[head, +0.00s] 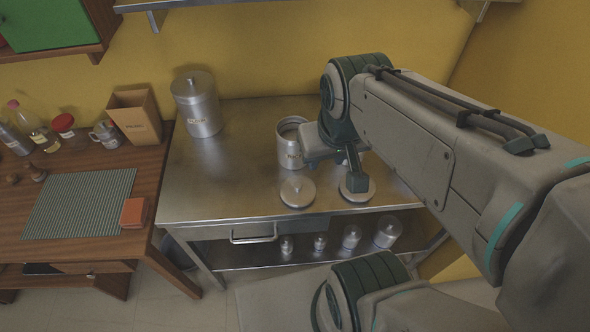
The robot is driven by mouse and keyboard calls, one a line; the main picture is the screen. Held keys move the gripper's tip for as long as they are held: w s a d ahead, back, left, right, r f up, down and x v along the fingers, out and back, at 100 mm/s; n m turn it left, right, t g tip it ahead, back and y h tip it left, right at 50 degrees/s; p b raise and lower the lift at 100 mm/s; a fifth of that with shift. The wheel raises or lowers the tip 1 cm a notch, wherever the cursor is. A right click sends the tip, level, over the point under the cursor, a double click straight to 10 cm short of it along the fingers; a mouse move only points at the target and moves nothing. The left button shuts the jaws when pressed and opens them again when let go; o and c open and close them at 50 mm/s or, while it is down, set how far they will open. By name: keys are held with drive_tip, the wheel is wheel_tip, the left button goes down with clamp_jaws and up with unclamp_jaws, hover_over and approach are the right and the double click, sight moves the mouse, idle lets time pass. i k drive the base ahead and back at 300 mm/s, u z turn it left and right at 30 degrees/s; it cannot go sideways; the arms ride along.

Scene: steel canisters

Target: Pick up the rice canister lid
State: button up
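One steel lid (297,192) with a small knob lies on the steel table, in front of an open canister (291,148). A second lid (366,191) lies to its right, partly covered by my gripper (357,186). The open canister has a label too small to read for sure, so I cannot tell which lid is the rice one. My gripper points down at the second lid's middle, over or at its knob. Its fingers hide the knob, and I cannot tell whether they are open or closed on it. My arm hides the table behind it.
A larger lidded canister (196,104) stands at the table's back left. The steel table (225,180) is clear at front left. Small canisters (351,237) stand on the shelf below. A wooden table (148,170) with a striped mat (80,204) adjoins on the left.

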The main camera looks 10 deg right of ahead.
sight(296, 191)
drive_tip(key=z, duration=2.3)
drive_tip(key=k, duration=1)
drive_tip(key=u, duration=1.4)
drive_tip(key=i, duration=0.5)
